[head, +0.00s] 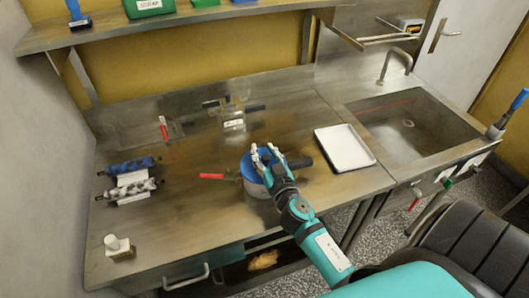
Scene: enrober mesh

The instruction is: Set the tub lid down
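The round blue tub lid (248,172) is at the middle of the steel worktop, partly covered by my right gripper. The pale tub (262,191) shows just below the lid's near edge. I cannot tell whether the lid rests on it or is held slightly above. My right gripper (265,150) reaches over the lid from the lower right, its light fingers a little apart. Its contact with the lid is unclear, so I cannot tell whether it grips it. My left gripper is not in view.
A white tray (344,148) lies right of the tub, before the sink (420,125). A red-handled tool (211,176) lies just left of the tub. Two rollers on stands (130,180) and a small white piece (116,244) stand at left. Worktop between is clear.

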